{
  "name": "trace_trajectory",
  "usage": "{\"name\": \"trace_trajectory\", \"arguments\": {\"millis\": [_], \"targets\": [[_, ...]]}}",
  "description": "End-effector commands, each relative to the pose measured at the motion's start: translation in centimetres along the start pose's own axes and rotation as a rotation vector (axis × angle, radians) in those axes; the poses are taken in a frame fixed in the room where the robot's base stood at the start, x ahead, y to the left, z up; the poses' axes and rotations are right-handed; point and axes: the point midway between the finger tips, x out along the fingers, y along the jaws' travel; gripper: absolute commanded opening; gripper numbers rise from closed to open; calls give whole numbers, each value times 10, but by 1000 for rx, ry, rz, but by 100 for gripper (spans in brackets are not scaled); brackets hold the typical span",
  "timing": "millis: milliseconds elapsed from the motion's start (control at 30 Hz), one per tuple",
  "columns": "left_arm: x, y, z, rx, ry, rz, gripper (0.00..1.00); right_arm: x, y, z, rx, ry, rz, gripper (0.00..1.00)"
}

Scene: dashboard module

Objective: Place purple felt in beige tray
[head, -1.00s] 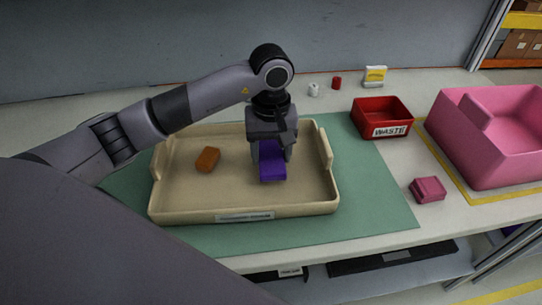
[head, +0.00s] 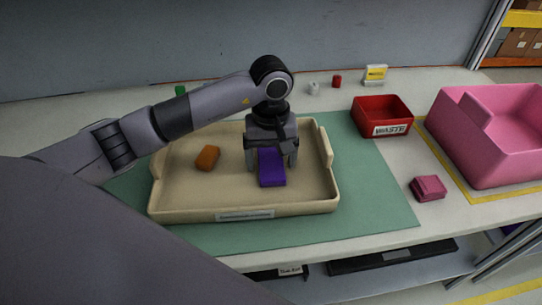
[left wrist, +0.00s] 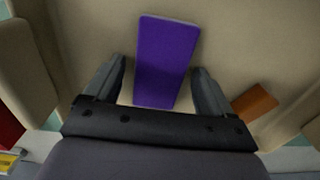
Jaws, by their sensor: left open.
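The purple felt (head: 271,168) lies on the floor of the beige tray (head: 205,211), right of the middle. My left gripper (head: 271,165) is over the tray with its fingers open on either side of the felt. In the left wrist view the felt (left wrist: 166,60) extends ahead between the spread fingertips (left wrist: 158,75), with a gap on each side. My right gripper is not seen.
An orange-brown block (head: 208,157) lies left in the tray. On the right stand a red waste bin (head: 385,133), a large pink bin (head: 462,140) and a small pink block (head: 428,188). Small items sit at the back. The green mat (head: 375,200) is bare right of the tray.

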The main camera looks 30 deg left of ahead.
Motion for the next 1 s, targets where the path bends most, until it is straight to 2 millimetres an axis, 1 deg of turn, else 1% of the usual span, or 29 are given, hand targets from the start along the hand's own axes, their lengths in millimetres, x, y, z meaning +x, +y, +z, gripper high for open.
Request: {"name": "trace_trajectory", "arguments": {"millis": [67,167,267,400,600,700,800,1000], "targets": [[-5,0,0,0,-1,0,84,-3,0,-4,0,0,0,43],[-16,1,-1,1,4,4,84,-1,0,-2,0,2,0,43],[-36,1,-1,0,5,4,84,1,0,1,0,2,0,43],[-66,1,-1,0,6,3,84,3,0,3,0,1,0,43],[-103,0,0,0,3,2,84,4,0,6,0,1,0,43],[-113,0,-1,0,1,1,84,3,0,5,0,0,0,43],[-120,0,0,0,1,1,84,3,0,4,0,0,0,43],[-123,0,0,0,-1,0,84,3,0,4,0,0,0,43]]}}
